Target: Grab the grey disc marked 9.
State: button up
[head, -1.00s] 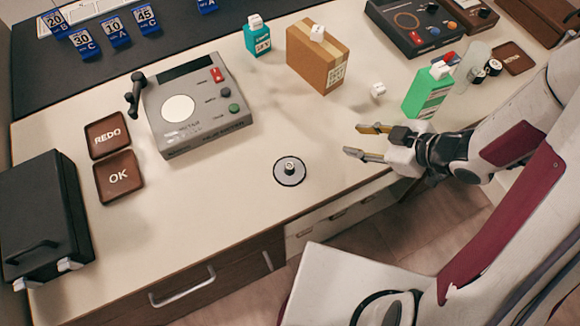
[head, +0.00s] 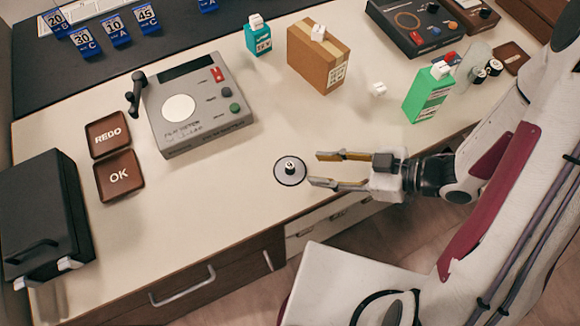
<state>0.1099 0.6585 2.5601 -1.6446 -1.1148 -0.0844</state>
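A grey disc (head: 283,176) with a dark rim lies flat on the pale counter, near its front edge. A small upright knob (head: 290,167) stands at its middle; its mark is too small to read for sure. My gripper (head: 313,169) is open and empty just right of the disc. Its two fingers point left towards the disc, one on the far side and one on the near side. The near fingertip looks close to the disc's right rim; I cannot tell whether they touch.
A grey film meter (head: 198,125) stands left of the disc. A cardboard box (head: 312,62), a green carton (head: 424,98) and a small white piece (head: 378,89) are behind. Brown OK (head: 118,176) and REDO (head: 107,135) trays lie left. Counter around the disc is clear.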

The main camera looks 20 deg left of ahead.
aim_at(296, 172)
jog(key=shift+x, duration=1.25)
jog(key=shift+a+f, duration=0.1)
jog(key=shift+a, duration=0.05)
jog(key=shift+f+x, duration=0.25)
jog(key=shift+x, duration=2.2)
jog(key=shift+w, duration=0.15)
grip_shut()
